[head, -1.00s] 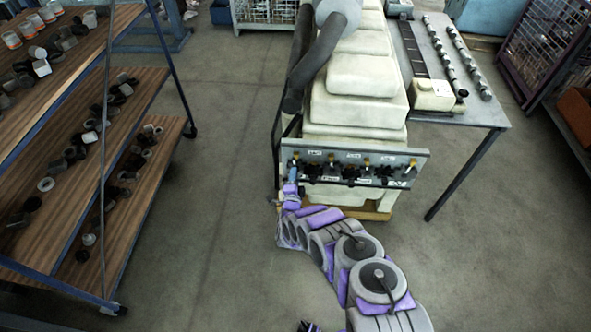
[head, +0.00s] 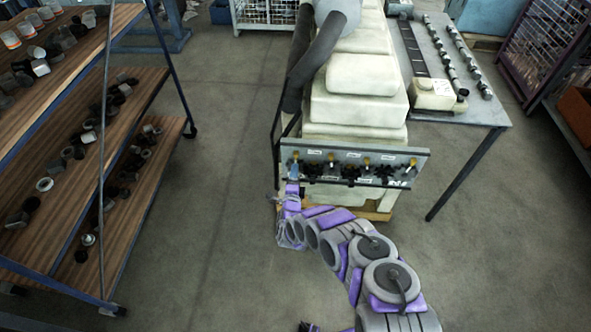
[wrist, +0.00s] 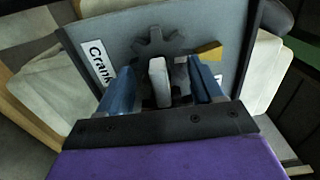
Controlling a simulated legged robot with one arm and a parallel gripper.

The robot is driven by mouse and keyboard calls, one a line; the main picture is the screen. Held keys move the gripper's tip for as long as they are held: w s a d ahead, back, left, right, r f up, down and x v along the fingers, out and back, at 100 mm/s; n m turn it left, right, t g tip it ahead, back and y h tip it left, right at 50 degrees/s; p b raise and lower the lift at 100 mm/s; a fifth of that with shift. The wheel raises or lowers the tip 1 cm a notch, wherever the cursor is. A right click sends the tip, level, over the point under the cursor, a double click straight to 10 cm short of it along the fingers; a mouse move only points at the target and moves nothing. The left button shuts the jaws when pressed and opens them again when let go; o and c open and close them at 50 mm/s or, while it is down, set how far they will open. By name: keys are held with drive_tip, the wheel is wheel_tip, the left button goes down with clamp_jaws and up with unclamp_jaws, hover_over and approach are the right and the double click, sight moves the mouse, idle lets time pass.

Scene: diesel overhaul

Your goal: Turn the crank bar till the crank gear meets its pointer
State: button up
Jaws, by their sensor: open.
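In the wrist view, the dark crank gear (wrist: 160,44) sits on the grey panel beside a label reading "Crank" (wrist: 98,62). A yellow pointer (wrist: 209,52) lies at the gear's right. The pale crank bar (wrist: 159,82) stands out from the gear, between the two blue fingers of my open gripper (wrist: 162,88). Gaps show on both sides of the bar, so the fingers do not appear to clamp it. In the head view, my gripper (head: 293,172) is at the left end of the panel (head: 420,160), partly covering the crank gear.
The panel carries several other dark gears (head: 350,172) with brass pointers, to the right. The cream engine (head: 358,105) stands behind it. A table (head: 470,110) with parts is at right, a wooden shelf (head: 150,90) at left. Floor between shelf and engine is clear.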

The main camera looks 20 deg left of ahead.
drive_tip(key=p+v, duration=0.1)
drive_tip(key=v, duration=0.6)
drive_tip(key=shift+p, duration=0.4)
idle(0.3)
